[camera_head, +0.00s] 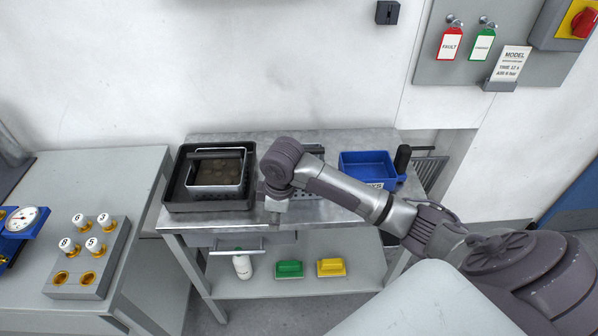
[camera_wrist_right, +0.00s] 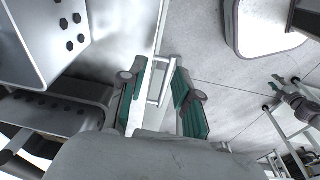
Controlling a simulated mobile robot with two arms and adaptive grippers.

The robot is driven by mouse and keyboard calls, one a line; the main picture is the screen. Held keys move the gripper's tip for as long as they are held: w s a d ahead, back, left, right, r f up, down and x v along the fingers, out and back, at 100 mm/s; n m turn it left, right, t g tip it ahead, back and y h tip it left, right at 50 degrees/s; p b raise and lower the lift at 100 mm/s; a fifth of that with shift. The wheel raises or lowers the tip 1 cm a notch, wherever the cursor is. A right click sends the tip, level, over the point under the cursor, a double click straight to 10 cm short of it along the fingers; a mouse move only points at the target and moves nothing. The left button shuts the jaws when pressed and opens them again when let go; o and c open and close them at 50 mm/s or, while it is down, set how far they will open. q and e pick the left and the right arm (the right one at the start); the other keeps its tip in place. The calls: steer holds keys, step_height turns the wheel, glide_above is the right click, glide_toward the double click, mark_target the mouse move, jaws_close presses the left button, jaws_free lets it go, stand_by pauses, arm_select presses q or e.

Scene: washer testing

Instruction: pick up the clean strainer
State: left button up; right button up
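A perforated metal box, seemingly a strainer (camera_head: 312,184), stands at the middle of the metal table, partly hidden by my right arm. Its dark-holed side (camera_wrist_right: 70,30) shows large at upper left in the wrist view. Another metal strainer (camera_head: 216,172) with brownish contents sits in a black tray (camera_head: 180,195) at the table's left; I cannot tell from this which is the clean one. My right gripper (camera_head: 274,212) is over the table's front edge, left of the perforated box. In the wrist view its green-padded fingers (camera_wrist_right: 160,105) are apart, with a pale handle-like frame showing between them. Left gripper is not seen.
A blue bin (camera_head: 365,163) and a black cylinder (camera_head: 402,158) stand at the table's right. A drawer handle (camera_head: 237,250) projects below the front edge.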

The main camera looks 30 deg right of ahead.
steer(key=w+d+r+n+g+h, duration=0.1)
steer(key=w+d+r, duration=0.3)
steer(key=d+r, duration=0.7)
steer(key=f, duration=0.3)
steer(key=f+p, duration=0.1)
steer(key=f, duration=0.3)
steer(key=f+p, duration=0.1)
steer(key=f, duration=0.3)
steer(key=shift+w+a+f, duration=0.1)
steer(key=shift+a+f, duration=0.1)
steer(key=shift+a, duration=0.1)
steer(key=shift+f, duration=0.25)
jaws_close()
steer(key=shift+w+r, duration=0.1)
